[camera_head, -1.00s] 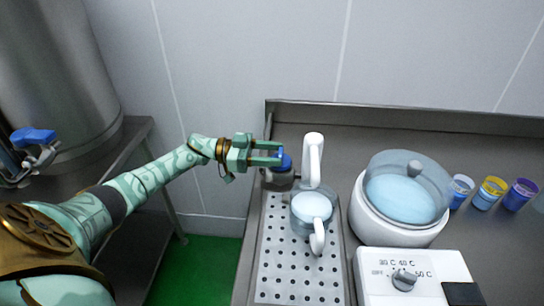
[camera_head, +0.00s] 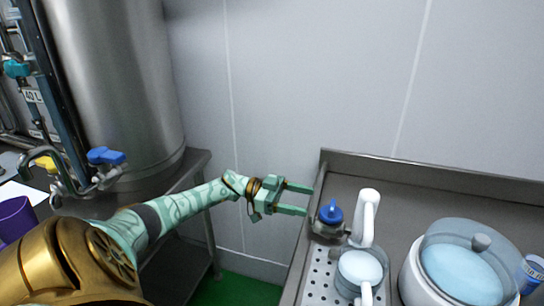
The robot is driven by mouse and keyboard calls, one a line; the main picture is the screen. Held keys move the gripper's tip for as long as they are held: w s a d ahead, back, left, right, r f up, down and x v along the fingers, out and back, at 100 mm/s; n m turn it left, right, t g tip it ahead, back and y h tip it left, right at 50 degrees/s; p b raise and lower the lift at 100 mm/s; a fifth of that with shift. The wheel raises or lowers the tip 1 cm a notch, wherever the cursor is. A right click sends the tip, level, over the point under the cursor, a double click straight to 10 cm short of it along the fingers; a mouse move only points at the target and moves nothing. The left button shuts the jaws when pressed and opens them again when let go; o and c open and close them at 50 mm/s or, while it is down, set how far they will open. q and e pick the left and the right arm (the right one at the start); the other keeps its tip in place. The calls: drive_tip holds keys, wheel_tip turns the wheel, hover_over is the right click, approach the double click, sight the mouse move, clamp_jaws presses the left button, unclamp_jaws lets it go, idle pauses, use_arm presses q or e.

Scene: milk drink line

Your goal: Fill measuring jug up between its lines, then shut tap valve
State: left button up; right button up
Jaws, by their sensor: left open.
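The tap has a blue valve knob (camera_head: 331,212) on a metal body and a white upright spout (camera_head: 367,215) beside it. The measuring jug (camera_head: 360,272) stands below the spout on the perforated drip tray (camera_head: 318,285). It holds pale liquid, and its white handle points toward the bottom of the view. Its lines and the exact level are too small to read, and I cannot tell whether milk is flowing. My left gripper (camera_head: 302,199) is open and empty, just left of the blue knob and apart from it. My right gripper is not in view.
A white warmer (camera_head: 415,280) with a clear domed lid stands right of the jug, with a blue cup (camera_head: 533,268) at the right edge. A steel tank (camera_head: 120,90) with another blue-handled tap (camera_head: 106,156) is at left. A purple cup (camera_head: 14,218) is far left.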

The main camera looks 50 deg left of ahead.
use_arm(q)
drive_tip(key=b+v, duration=0.1)
drive_tip(key=v, duration=0.9)
drive_tip(key=shift+a+b, duration=0.15)
drive_tip(key=shift+b, duration=0.2)
drive_tip(key=shift+f, duration=0.1)
